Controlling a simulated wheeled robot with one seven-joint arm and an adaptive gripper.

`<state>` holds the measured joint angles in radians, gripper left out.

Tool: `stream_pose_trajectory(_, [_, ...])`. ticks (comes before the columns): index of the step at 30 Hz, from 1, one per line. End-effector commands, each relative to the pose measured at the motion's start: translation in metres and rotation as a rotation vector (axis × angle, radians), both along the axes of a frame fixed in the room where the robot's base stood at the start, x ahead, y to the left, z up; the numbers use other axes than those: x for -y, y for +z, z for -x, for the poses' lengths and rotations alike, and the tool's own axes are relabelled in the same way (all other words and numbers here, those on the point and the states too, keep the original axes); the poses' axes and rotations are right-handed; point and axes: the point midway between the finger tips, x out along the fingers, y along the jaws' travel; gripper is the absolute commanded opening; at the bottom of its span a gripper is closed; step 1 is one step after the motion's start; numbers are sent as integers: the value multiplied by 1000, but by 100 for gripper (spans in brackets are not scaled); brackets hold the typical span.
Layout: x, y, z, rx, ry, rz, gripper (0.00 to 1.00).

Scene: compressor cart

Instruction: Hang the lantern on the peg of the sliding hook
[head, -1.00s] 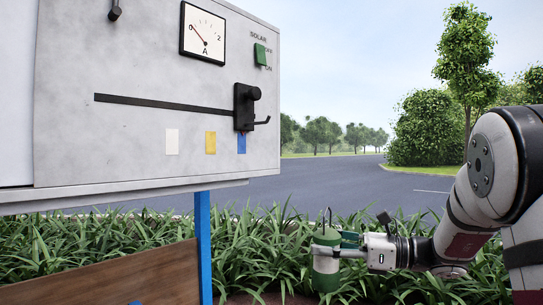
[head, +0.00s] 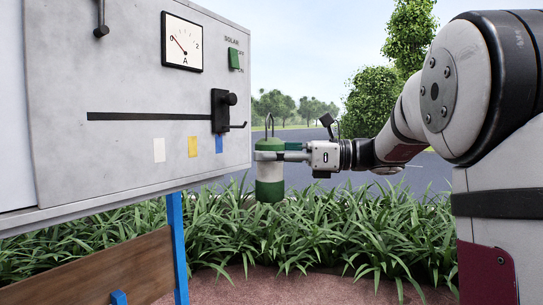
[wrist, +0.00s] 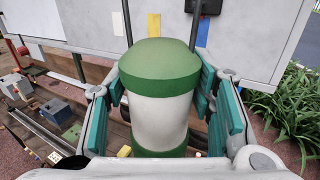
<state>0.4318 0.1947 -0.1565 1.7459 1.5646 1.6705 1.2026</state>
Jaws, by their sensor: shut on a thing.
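The lantern (head: 269,172) is a green and white cylinder with a thin upright hanger loop on top. My gripper (head: 285,151) is shut on the lantern and holds it upright, right of the panel and somewhat below the hook's height. In the wrist view the lantern (wrist: 160,105) fills the middle between the teal finger pads. The sliding hook (head: 220,112) is a black block with a knob at the right end of a dark slot. Its peg (head: 238,126) sticks out to the right with an upturned tip. The lantern is apart from the peg.
The grey panel (head: 120,80) carries a dial gauge (head: 182,43), a green solar switch (head: 234,59) and white, yellow and blue marks below the slot. A blue post (head: 177,240) stands underneath. In the wrist view, boxes and rails lie at lower left. Grass grows behind.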

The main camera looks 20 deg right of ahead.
Motion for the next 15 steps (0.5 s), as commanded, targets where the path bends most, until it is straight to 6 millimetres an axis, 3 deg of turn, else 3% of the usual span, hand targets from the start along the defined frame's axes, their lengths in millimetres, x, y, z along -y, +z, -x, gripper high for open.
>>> stream_pose_trajectory(15, [-16, -3, -23, 4, 0, 0, 6])
